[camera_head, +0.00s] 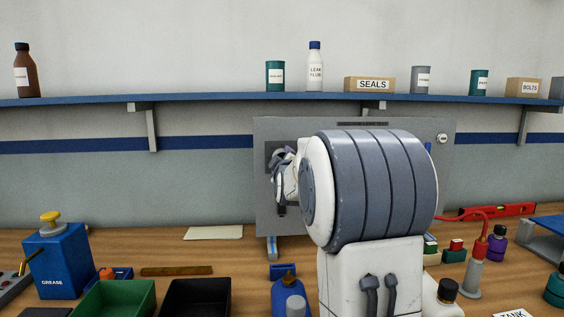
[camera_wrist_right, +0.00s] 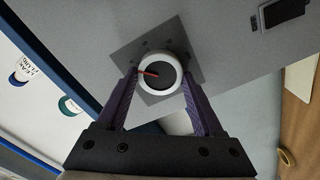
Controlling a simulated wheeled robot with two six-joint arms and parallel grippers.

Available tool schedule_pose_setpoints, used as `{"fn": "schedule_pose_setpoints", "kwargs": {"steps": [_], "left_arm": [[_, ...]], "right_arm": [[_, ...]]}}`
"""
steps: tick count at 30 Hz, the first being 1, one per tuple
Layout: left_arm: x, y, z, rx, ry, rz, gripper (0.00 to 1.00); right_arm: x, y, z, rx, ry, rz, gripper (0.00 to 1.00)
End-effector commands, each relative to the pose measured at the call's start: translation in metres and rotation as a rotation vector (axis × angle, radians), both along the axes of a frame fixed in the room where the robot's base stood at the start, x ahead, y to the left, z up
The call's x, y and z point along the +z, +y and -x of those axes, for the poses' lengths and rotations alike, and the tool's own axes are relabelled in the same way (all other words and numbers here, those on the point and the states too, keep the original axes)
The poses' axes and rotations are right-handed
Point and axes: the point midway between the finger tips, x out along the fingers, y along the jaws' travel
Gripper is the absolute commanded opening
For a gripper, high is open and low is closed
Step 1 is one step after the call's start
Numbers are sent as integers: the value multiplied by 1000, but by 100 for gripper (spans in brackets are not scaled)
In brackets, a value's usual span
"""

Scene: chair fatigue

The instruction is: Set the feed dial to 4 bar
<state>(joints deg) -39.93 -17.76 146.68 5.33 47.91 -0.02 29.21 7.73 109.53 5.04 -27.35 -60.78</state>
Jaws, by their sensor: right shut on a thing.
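The feed dial (camera_wrist_right: 161,73) is a round knob with a white rim, a dark face and a red pointer. It sits on a grey square plate (camera_wrist_right: 125,55) on the grey panel (camera_head: 265,215). My right gripper (camera_wrist_right: 160,80) has a purple finger on each side of the dial and is shut on it. The red pointer points left in the right wrist view, towards the shelf side. No scale numbers can be read. In the head view my right gripper (camera_head: 281,168) is at the panel's left part, and the dial is mostly hidden. My left gripper is not in view.
A blue shelf (camera_head: 200,100) with bottles, cans and boxes runs above the panel. A grease container (camera_head: 60,262), a green bin (camera_head: 118,298) and a black bin (camera_head: 197,297) stand on the bench. A red level (camera_head: 495,211) lies at right. My right arm hides much of the panel.

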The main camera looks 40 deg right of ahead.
Motion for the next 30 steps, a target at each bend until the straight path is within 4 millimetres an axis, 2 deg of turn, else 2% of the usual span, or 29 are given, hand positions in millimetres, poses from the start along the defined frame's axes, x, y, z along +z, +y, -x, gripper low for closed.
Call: {"fn": "schedule_pose_setpoints", "kwargs": {"steps": [6, 7, 9, 20, 23, 30], "left_arm": [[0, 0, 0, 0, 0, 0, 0], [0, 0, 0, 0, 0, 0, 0], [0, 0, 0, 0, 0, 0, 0], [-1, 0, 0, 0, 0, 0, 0], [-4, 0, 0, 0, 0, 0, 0], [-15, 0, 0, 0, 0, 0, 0]], "right_arm": [[0, 0, 0, 1, 0, 0, 13], [0, 0, 0, 1, 0, 0, 72], [0, 0, 0, 1, 0, 0, 99], [0, 1, 2, 1, -1, -1, 99], [0, 7, 11, 1, -2, 0, 99], [-1, 32, 51, 1, -3, 1, 99]]}}
